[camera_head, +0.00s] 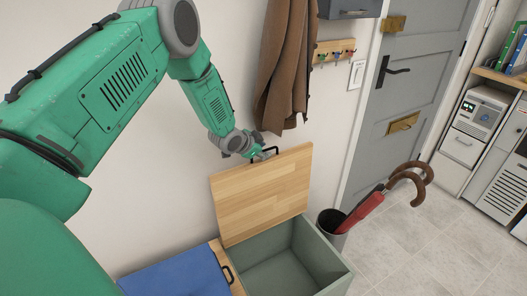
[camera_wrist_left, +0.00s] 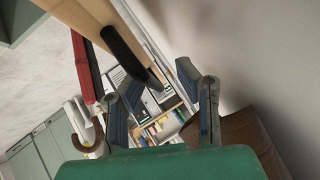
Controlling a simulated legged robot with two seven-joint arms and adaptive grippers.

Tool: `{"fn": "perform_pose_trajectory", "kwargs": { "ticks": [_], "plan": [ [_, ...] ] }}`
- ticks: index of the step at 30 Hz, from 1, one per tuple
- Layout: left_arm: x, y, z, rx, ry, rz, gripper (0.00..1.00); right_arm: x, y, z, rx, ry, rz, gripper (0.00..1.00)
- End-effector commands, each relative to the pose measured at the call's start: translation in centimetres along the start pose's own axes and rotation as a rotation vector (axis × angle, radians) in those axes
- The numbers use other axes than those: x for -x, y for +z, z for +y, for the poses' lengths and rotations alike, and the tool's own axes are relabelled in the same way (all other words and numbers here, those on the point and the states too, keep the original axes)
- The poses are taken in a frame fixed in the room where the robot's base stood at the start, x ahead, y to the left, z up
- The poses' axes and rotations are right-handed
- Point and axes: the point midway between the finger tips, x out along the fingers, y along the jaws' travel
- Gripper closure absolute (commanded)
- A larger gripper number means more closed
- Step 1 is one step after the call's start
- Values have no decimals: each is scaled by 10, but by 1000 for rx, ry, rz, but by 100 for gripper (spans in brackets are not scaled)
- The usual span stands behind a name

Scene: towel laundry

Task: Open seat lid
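The wooden seat lid (camera_head: 262,196) stands raised, tilted up near the wall, above the open grey-green storage seat (camera_head: 326,258). Inside, the compartment looks empty. A black handle (camera_head: 266,153) is on the lid's top edge. My left gripper (camera_head: 262,156) is right at this handle. In the left wrist view the gripper (camera_wrist_left: 158,78) has its two fingers spread apart. The dark handle (camera_wrist_left: 126,50) reaches from the lid (camera_wrist_left: 85,20) toward the gap between them; contact cannot be told. My right gripper is not in view.
A blue cushion (camera_head: 180,274) covers the neighbouring seat on the left. An umbrella bin (camera_head: 331,226) with a red umbrella (camera_head: 362,211) stands right of the seat. A brown coat (camera_head: 283,75) hangs behind. The tiled floor (camera_head: 405,245) at right is clear.

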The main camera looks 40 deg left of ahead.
Motion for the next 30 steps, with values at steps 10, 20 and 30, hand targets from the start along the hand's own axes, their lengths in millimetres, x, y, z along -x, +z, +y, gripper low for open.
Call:
{"fn": "perform_pose_trajectory", "kwargs": {
  "ticks": [10, 20, 30],
  "plan": [
    [25, 2, 1, 0, 4, -4, 71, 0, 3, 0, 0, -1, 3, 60],
    [93, 1, 0, 2, 1, 0, 71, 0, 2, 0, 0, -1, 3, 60],
    [118, 2, -1, 1, 1, -1, 71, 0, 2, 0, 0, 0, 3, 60]
  ]
}}
